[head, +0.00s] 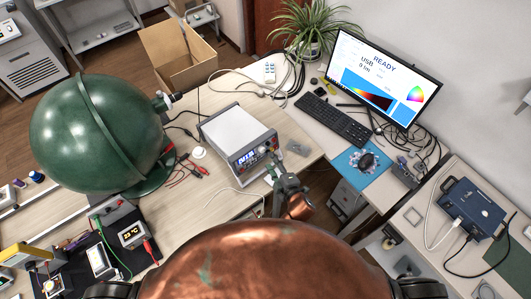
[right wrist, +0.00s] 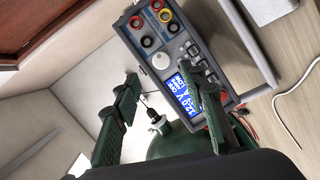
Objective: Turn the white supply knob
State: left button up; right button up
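The power supply (head: 235,130) is a light grey box on the bench with a lit blue display on its front. In the right wrist view the power supply's front (right wrist: 178,50) carries the white supply knob (right wrist: 161,62) beside the blue display (right wrist: 180,92). My right gripper (head: 273,170) is just in front of this panel. In the right wrist view my right gripper (right wrist: 164,80) has its two green fingers spread wide, with nothing between them. The knob appears in the gap between the fingertips, with no visible contact. My left gripper is not in view.
A large green sphere (head: 95,130) stands left of the supply. Red leads (head: 190,168) and a white cable (head: 225,192) lie near it. A keyboard (head: 332,117) and monitor (head: 383,78) are at the right. Coloured terminals (right wrist: 152,22) sit beside the knob.

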aim_at(263, 151)
jog(key=x, duration=0.6)
jog(key=shift+w+a+f, duration=0.1)
jog(key=shift+w+f, duration=0.15)
jog(key=shift+w, duration=0.05)
jog(key=shift+c, duration=0.6)
grip_shut()
